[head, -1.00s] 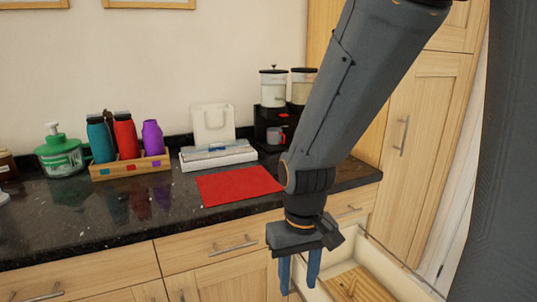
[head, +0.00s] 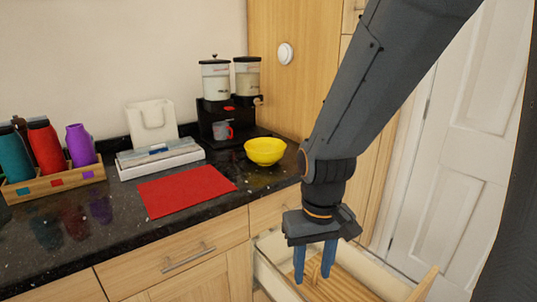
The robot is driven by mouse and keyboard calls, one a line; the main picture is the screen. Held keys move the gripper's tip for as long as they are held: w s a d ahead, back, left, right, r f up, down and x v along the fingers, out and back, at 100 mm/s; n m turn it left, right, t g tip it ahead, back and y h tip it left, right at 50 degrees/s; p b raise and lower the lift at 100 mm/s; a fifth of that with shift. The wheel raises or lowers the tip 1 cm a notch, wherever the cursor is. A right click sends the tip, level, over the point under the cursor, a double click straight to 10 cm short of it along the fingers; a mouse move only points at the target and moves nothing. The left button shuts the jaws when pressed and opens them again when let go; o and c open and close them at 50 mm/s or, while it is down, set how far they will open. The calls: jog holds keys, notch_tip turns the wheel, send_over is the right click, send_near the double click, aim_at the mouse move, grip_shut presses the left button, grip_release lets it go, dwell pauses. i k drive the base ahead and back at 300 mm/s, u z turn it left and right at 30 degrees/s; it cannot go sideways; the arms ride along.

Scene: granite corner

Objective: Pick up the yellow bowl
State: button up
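The yellow bowl (head: 265,151) sits upright on the dark granite counter, near its right end, to the right of the red mat. It is fully visible. My gripper (head: 313,265) points down in front of the counter, to the right of the bowl and lower in the picture, over the open drawer. Its two blue fingers are apart with nothing seen between them. The gripper is open and does not touch the bowl.
An open drawer (head: 385,283) sticks out below my gripper. A red mat (head: 187,190) lies left of the bowl. A black dispenser (head: 219,113) with a mug (head: 222,130) stands behind it. A wooden bottle holder (head: 38,188) is at the left.

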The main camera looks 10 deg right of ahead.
aim_at(263, 151)
jog(key=z, duration=2.3)
jog(key=k, duration=0.95)
jog(key=u, duration=1.35)
jog(key=i, duration=1)
